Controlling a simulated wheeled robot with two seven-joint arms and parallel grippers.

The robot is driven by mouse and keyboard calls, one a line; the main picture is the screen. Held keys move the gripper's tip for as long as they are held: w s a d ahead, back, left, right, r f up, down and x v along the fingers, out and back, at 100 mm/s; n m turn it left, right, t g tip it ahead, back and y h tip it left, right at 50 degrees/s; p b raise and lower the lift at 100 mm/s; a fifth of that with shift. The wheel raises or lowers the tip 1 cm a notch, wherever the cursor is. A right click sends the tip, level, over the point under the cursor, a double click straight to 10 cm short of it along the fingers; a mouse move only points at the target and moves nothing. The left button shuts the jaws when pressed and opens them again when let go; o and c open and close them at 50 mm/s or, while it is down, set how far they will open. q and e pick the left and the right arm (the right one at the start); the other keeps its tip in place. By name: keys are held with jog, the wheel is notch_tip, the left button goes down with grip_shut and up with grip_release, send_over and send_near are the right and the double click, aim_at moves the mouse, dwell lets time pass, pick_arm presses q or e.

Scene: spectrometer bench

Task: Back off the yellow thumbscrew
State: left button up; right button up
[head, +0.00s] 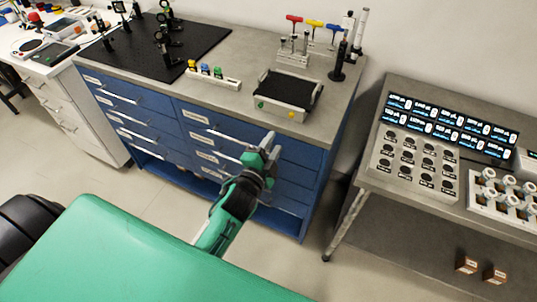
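A grey box with a black top (289,90) sits near the front right of the blue cabinet's worktop. My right gripper is not in view.
A rack with yellow, blue and green pieces (213,78) stands left of the box. Behind are coloured-handle tools (313,24) in a stand and dark upright cylinders (338,72). A black optics board (150,52) lies left. A steel table (380,180) stands right, across a gap.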

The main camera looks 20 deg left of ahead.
pick_arm(q)
jog(key=shift+s, duration=1.25)
jog(key=s+f+n+g, duration=0.2)
jog(key=s+f+g, duration=0.15)
jog(key=f, duration=0.95)
jog(key=s+f+n+g, duration=0.15)
jog(key=s+f, duration=0.25)
jog(key=f, duration=0.9)
jog(key=s+f+n+g, duration=0.2)
jog(key=s+f+g, duration=0.2)
jog(key=f, duration=1)
jog(key=s+a+f+n+g, duration=0.1)
jog(key=s+a+f+g, duration=0.1)
jog(key=s+f, duration=0.5)
jog(key=s+a+f+n+g, duration=0.2)
jog(key=s+f, duration=0.4)
jog(key=s, duration=0.9)
jog(key=s+a+f+n+g, duration=0.2)
jog(key=s+f+g, duration=0.2)
jog(key=s+f, duration=0.3)
jog(key=s, duration=0.3)
jog(key=shift+s+f+y, duration=0.3)
jog(key=shift+s, duration=0.1)
jog(key=shift+w+d+n, duration=0.1)
jog(key=shift+n, duration=0.15)
